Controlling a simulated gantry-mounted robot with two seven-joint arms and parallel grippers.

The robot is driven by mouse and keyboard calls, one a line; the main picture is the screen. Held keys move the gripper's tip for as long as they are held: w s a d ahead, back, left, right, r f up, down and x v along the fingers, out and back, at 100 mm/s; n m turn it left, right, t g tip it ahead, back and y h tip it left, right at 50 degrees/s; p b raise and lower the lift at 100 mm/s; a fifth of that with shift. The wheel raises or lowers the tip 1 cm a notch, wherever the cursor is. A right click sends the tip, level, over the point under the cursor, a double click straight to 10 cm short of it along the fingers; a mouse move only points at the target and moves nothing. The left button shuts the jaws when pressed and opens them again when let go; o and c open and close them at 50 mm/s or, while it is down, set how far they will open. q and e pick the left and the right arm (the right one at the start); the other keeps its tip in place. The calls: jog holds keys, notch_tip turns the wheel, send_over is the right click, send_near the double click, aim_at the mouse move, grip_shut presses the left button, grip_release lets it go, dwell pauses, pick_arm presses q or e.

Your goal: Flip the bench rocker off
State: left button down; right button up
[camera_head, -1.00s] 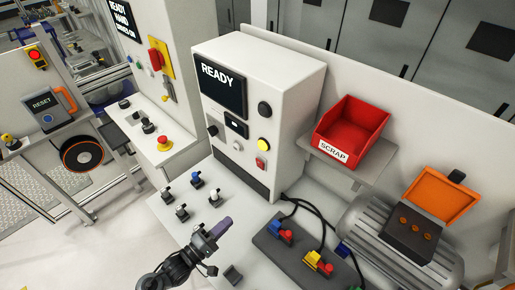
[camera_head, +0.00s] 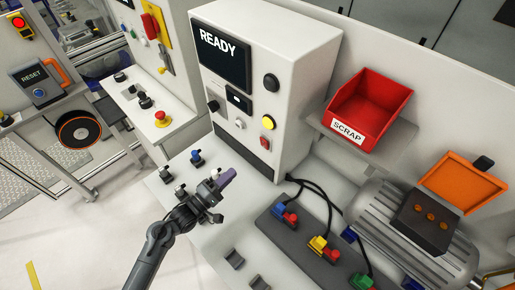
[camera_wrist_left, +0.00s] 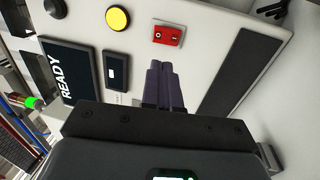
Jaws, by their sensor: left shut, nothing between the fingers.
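The bench rocker (camera_head: 264,141) is a small red switch low on the front of the white cabinet (camera_head: 222,112), below the yellow button. It also shows in the left wrist view (camera_wrist_left: 168,35), with a light mark on each half; I cannot tell which half is pressed in. My left gripper (camera_head: 228,176) is shut and empty, its dark purple fingers in front of the cabinet and below and left of the rocker in the head view. In the left wrist view the fingertips (camera_wrist_left: 161,66) point toward the rocker, apart from it in the picture. My right gripper is in no view.
A yellow button (camera_head: 268,122) and a black knob (camera_head: 271,82) sit above the rocker. The screen (camera_head: 222,57) reads READY. Cables and a connector block (camera_head: 300,233) lie to the right, below the red scrap bin (camera_head: 368,108).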

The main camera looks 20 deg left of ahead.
pick_arm(q)
jog(key=p, duration=0.2)
send_near(264, 142)
jog(key=x, duration=0.5)
jog(key=shift+a+f, duration=0.1)
jog(key=shift+x, duration=1)
jog(key=shift+f, duration=0.15)
